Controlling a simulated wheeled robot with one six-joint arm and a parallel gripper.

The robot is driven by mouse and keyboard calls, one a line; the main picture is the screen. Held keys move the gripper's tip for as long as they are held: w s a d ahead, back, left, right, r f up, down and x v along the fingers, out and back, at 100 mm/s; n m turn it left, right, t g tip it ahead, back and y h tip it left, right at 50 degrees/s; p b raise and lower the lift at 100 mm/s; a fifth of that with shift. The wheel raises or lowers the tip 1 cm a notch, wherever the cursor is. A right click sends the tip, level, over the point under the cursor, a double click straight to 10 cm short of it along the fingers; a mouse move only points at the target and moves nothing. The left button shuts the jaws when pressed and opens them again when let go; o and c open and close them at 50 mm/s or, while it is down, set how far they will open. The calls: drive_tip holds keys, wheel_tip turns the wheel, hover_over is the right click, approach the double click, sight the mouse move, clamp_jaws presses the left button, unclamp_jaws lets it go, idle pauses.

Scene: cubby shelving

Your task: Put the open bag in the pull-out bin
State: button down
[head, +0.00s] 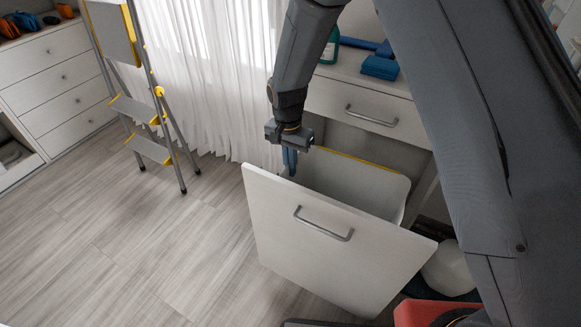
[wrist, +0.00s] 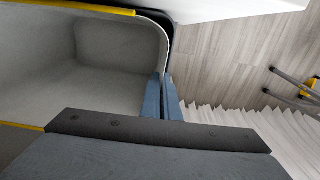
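The pull-out bin (head: 322,246) stands pulled out, its white front panel with a metal handle facing the room.
A closed drawer (head: 368,115) is above the bin, with a green bottle (head: 331,45) and blue items (head: 380,66) on top. A stepladder (head: 145,125) stands left before white curtains (head: 212,75). A white rounded object (head: 449,270) lies right of the bin. The floor at left is clear.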

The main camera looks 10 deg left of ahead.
drive_tip(key=shift+f, duration=0.65)
drive_tip(key=c, duration=2)
unclamp_jaws()
drive_tip(key=shift+c, duration=0.2)
wheel_tip(320, 180, up, 13)
drive_tip(key=shift+a, duration=0.2)
drive_tip(key=shift+w+r, duration=0.1)
